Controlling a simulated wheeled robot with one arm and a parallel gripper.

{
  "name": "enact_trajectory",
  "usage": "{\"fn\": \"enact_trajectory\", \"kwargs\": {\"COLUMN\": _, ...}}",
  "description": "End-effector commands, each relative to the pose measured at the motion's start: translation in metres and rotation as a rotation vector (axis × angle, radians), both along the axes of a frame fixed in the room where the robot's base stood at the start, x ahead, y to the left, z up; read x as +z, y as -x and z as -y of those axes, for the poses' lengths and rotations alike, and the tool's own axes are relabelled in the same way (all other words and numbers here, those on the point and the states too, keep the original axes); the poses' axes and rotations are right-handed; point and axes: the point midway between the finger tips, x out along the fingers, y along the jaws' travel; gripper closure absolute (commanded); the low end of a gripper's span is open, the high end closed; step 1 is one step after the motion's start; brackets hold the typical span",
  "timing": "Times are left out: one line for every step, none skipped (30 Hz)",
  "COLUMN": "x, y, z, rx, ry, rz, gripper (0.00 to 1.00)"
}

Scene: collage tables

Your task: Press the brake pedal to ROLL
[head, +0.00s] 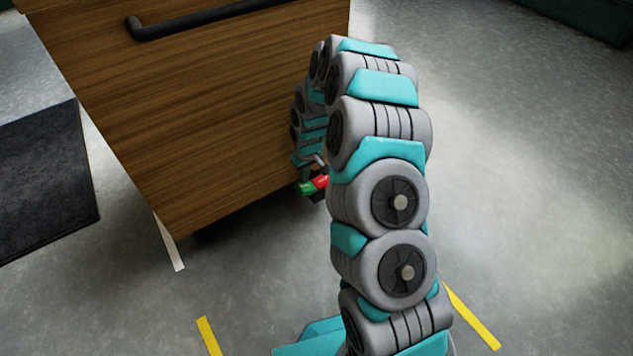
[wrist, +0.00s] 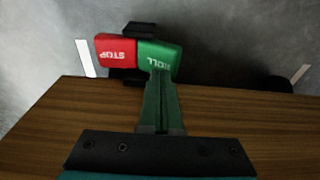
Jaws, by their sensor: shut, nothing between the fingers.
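The brake pedal has a red half marked STOP (wrist: 115,56) and a green half marked ROLL (wrist: 165,52), side by side. The lettering is upside down in the wrist view. My gripper (wrist: 160,76) is shut and empty, its fingertips at the near edge of the green half. I cannot tell whether they touch it or which half is lower. In the head view the pedal's green half (head: 306,188) and red half (head: 322,181) show low beside the wooden cart, just below my arm's end. My arm partly hides that area.
The wooden cart (head: 190,120) with a black handle (head: 210,17) fills the upper left; its wood panel (wrist: 60,115) also spans the wrist view. A dark mat (head: 45,185) lies at left. Yellow floor strips (head: 208,336) lie near my base. Grey floor at right is clear.

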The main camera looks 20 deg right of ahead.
Motion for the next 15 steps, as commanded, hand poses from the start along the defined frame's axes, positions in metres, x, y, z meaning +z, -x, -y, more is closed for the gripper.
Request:
{"fn": "enact_trajectory", "kwargs": {"x": -0.0009, "y": 0.0, "z": 0.0001, "rx": 0.0, "ry": 0.0, "rz": 0.0, "gripper": 1.0}}
{"fn": "enact_trajectory", "kwargs": {"x": -0.0014, "y": 0.0001, "z": 0.0001, "rx": 0.0, "ry": 0.0, "rz": 0.0, "gripper": 1.0}}
{"fn": "enact_trajectory", "kwargs": {"x": -0.0019, "y": 0.0, "z": 0.0001, "rx": 0.0, "ry": 0.0, "rz": 0.0, "gripper": 1.0}}
{"fn": "enact_trajectory", "kwargs": {"x": -0.0023, "y": -0.0001, "z": 0.0001, "rx": 0.0, "ry": 0.0, "rz": 0.0, "gripper": 1.0}}
{"fn": "enact_trajectory", "kwargs": {"x": -0.0027, "y": 0.0, "z": 0.0001, "rx": 0.0, "ry": 0.0, "rz": 0.0, "gripper": 1.0}}
{"fn": "enact_trajectory", "kwargs": {"x": -0.0033, "y": 0.0, "z": 0.0001, "rx": 0.0, "ry": 0.0, "rz": 0.0, "gripper": 1.0}}
{"fn": "enact_trajectory", "kwargs": {"x": -0.0036, "y": -0.0001, "z": 0.0001, "rx": 0.0, "ry": 0.0, "rz": 0.0, "gripper": 1.0}}
{"fn": "enact_trajectory", "kwargs": {"x": -0.004, "y": 0.0, "z": 0.0001, "rx": 0.0, "ry": 0.0, "rz": 0.0, "gripper": 1.0}}
{"fn": "enact_trajectory", "kwargs": {"x": -0.0045, "y": -0.0001, "z": 0.0001, "rx": 0.0, "ry": 0.0, "rz": 0.0, "gripper": 1.0}}
{"fn": "enact_trajectory", "kwargs": {"x": -0.005, "y": -0.0001, "z": 0.0001, "rx": 0.0, "ry": 0.0, "rz": 0.0, "gripper": 1.0}}
{"fn": "enact_trajectory", "kwargs": {"x": -0.0055, "y": 0.0, "z": 0.0001, "rx": 0.0, "ry": 0.0, "rz": 0.0, "gripper": 1.0}}
{"fn": "enact_trajectory", "kwargs": {"x": -0.006, "y": -0.0001, "z": 0.0001, "rx": 0.0, "ry": 0.0, "rz": 0.0, "gripper": 1.0}}
{"fn": "enact_trajectory", "kwargs": {"x": -0.0063, "y": -0.0001, "z": 0.0001, "rx": 0.0, "ry": 0.0, "rz": 0.0, "gripper": 1.0}}
{"fn": "enact_trajectory", "kwargs": {"x": -0.0068, "y": -0.0001, "z": 0.0001, "rx": 0.0, "ry": 0.0, "rz": 0.0, "gripper": 1.0}}
{"fn": "enact_trajectory", "kwargs": {"x": -0.0073, "y": -0.0001, "z": 0.0001, "rx": 0.0, "ry": 0.0, "rz": 0.0, "gripper": 1.0}}
